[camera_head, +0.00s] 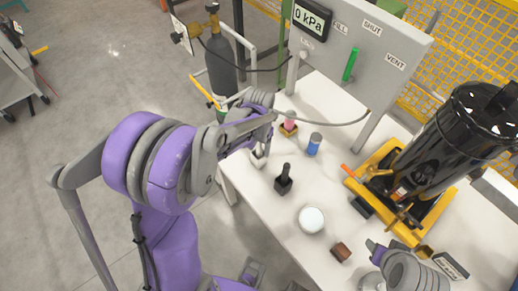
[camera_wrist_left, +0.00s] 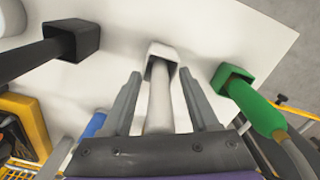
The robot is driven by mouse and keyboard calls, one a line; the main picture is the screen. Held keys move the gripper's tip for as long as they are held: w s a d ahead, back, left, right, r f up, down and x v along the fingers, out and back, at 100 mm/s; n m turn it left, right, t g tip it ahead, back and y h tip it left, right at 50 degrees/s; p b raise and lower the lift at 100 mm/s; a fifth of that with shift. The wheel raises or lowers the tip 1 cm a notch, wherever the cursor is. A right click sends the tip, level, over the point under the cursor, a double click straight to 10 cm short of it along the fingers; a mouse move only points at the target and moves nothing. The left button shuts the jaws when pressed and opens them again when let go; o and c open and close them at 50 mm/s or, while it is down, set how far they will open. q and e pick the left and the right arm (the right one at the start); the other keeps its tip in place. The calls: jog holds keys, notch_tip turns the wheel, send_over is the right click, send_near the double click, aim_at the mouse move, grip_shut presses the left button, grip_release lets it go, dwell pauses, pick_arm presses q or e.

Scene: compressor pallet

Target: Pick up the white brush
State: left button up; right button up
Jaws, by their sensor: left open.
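The white brush (camera_wrist_left: 160,95) points its pale handle toward my left wrist camera, with its square white head (camera_wrist_left: 159,50) beyond. In the head view the white brush (camera_head: 259,159) shows partly below my left gripper (camera_head: 262,143), near the table's left edge. My left gripper (camera_wrist_left: 159,78) is open, with one finger on each side of the handle in the wrist view. Gaps show between handle and fingers. The arm hides part of the brush in the head view. Part of my right arm shows at the bottom right, its fingers not visible.
A black brush (camera_head: 284,180) stands nearby on the white table (camera_head: 262,205). A green brush (camera_wrist_left: 248,97) is on the other side in the wrist view. A blue can (camera_head: 314,145), a white round item (camera_head: 311,219) and a brown block (camera_head: 340,252) stand around. A grey panel (camera_head: 360,45) rises behind.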

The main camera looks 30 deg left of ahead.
pick_arm(q)
grip_shut()
dwell(0.5)
notch_tip(320, 180, up, 10)
jog(key=shift+r+p, duration=0.1)
jog(key=shift+p, duration=0.3)
